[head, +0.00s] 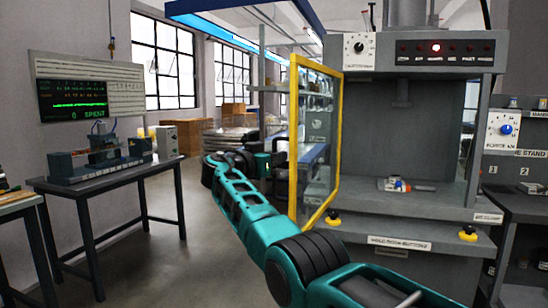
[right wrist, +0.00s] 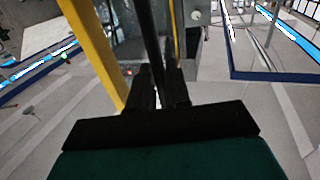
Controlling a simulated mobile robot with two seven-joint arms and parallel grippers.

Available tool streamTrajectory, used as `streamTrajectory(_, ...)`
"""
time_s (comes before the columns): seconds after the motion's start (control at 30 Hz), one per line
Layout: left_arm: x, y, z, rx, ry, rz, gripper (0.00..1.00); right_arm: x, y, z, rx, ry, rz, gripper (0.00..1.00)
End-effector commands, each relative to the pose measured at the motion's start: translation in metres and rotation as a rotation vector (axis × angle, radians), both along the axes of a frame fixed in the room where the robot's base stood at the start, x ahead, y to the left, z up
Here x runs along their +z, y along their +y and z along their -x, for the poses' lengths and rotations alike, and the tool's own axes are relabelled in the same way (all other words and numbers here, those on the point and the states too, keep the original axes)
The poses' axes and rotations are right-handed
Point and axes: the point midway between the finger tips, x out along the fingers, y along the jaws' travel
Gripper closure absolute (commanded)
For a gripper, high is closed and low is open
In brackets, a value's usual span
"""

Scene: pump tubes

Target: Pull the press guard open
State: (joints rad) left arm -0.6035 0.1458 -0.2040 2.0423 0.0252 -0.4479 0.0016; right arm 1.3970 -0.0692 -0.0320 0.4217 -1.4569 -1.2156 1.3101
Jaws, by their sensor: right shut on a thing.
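The press guard (head: 297,140) is a clear panel in a yellow frame. In the head view it stands swung out at the left side of the press (head: 430,140), and the press opening is uncovered. My right gripper (head: 274,162) is at the guard's outer edge, reaching it from the left. In the right wrist view its fingers (right wrist: 158,95) are shut on a dark bar (right wrist: 150,35), the guard's handle, beside the yellow frame (right wrist: 93,50). The fingertips are hard to make out in the head view. My left gripper is not in view.
A part with orange and blue pieces (head: 397,185) lies on the press bed. A table with a device (head: 100,160) stands at the left, with clear floor (head: 185,240) between. A stand (head: 520,170) is at the right.

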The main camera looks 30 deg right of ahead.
Motion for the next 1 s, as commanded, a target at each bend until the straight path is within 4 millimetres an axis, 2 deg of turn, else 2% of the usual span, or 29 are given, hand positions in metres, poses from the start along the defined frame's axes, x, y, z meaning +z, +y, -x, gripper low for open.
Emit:
streamTrajectory(0.3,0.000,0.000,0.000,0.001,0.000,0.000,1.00,-0.001,-0.001,0.000,-0.002,0.001,0.000,1.00)
streamTrajectory(0.33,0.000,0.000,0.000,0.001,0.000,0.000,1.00,-0.001,-0.001,0.000,-0.002,0.001,0.000,0.81)
streamTrajectory(0.43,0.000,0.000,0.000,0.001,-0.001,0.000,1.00,0.000,-0.001,0.000,-0.002,0.001,0.000,0.71)
streamTrajectory(0.77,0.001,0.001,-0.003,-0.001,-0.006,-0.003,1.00,0.000,0.002,0.001,-0.001,-0.001,0.000,0.71)
streamTrajectory(1.0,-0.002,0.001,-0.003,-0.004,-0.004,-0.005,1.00,-0.002,0.020,0.010,0.000,-0.001,0.000,0.71)
